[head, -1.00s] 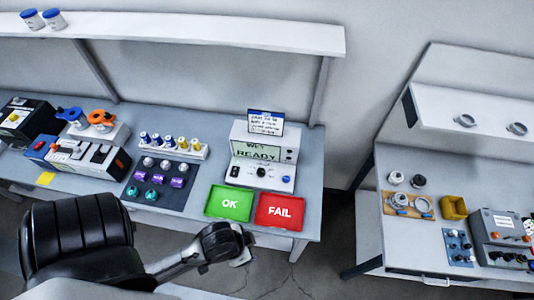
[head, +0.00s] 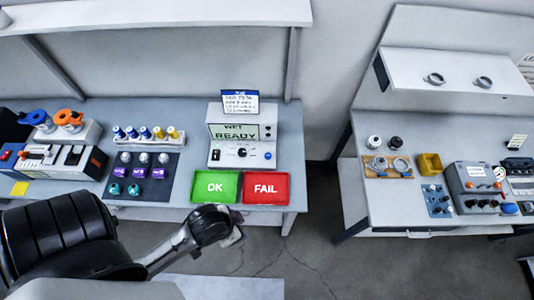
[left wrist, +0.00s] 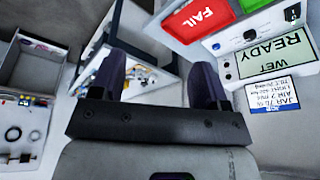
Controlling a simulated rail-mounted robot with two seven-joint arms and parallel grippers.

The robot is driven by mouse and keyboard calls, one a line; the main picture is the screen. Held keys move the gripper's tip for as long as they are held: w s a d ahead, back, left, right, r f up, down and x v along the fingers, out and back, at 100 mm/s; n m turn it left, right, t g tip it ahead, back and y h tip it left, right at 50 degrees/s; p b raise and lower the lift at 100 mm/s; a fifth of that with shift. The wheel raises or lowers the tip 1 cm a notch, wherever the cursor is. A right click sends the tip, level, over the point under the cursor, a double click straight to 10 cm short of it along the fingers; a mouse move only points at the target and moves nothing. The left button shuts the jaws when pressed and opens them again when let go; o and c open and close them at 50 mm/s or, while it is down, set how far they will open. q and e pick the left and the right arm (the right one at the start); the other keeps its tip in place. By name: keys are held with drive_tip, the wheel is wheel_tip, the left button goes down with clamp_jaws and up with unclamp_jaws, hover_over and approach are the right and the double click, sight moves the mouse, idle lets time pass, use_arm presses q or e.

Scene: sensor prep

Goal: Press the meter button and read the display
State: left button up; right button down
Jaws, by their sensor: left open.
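The meter (head: 215,156) is a light grey box at the back of the bench in the head view. Its greenish display (head: 234,132) reads "WET" and "READY". A blue button (head: 267,155) sits at the right of its lower face, beside a dark knob and a black switch. In the left wrist view the display (left wrist: 275,55) and the blue button (left wrist: 216,46) show upside down at the upper right. My left gripper (left wrist: 158,78) is open and empty, apart from the meter. In the head view its arm ends in front of the bench. My right gripper is not in view.
A green OK tray (head: 215,187) and a red FAIL tray (head: 266,188) lie in front of the meter. A dark mat (head: 117,173) with bottles and a rack (head: 150,140) stand left. A note card (head: 240,102) stands above the meter. A second bench (head: 385,205) is at right, across a floor gap.

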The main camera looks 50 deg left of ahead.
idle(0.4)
use_arm(q)
clamp_jaws()
idle(0.4)
idle(1.1)
